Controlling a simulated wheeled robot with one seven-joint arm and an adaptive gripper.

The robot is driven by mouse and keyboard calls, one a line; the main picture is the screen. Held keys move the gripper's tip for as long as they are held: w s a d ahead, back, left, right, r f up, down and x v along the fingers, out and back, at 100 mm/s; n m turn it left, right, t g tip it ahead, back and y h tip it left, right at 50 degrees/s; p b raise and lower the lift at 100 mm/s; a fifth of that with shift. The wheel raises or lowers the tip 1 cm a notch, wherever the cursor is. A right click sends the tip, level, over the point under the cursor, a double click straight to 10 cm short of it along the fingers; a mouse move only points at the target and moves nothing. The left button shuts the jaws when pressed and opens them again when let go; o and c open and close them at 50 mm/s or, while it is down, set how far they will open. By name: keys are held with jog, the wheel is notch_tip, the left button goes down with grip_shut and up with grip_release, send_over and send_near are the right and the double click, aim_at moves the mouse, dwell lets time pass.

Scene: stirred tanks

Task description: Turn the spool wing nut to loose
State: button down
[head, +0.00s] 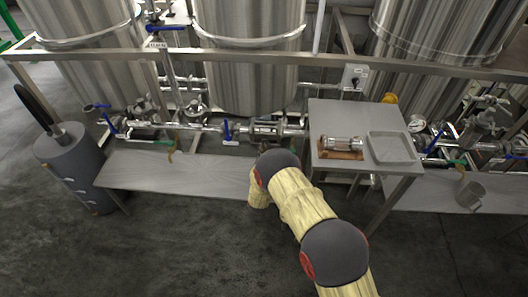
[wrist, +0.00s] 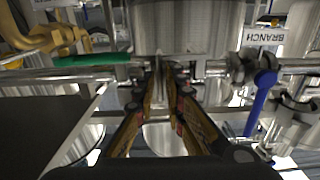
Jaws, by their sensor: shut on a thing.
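My gripper (wrist: 165,78) reaches the horizontal steel pipe line in the wrist view, its fingertips close together. It is shut on a small part at the pipe, which I take to be the spool wing nut. The fingers hide most of the nut, so its angle cannot be told.
Blue valve handle (head: 227,131) is left of my arm; it also shows in the wrist view (wrist: 260,101). A green handle (wrist: 92,59) is on the other side. A steel table (head: 330,112) with a glass-bodied piece (head: 343,144) and a tray (head: 391,148) stands right. A rail (head: 270,57) crosses behind.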

jog(key=shift+n, duration=0.3)
jog(key=shift+w+a+f+n+b, duration=0.15)
jog(key=shift+n+b, duration=0.2)
jog(key=shift+n, duration=2.5)
jog(key=shift+s+a+r+n+b, duration=0.1)
jog(key=shift+n+b, duration=0.25)
jog(key=shift+n, duration=2.55)
jog(key=shift+w+a+f+n+b, duration=0.15)
jog(key=shift+n+b, duration=0.2)
jog(key=shift+n, duration=2.5)
jog(key=shift+r, duration=0.15)
jog(key=c, duration=2.1)
grip_release()
jog(key=shift+o, duration=0.7)
jog(key=shift+o, duration=0.2)
jog(key=shift+s+f, duration=0.1)
jog(key=shift+f, duration=0.1)
jog(key=shift+s, duration=0.1)
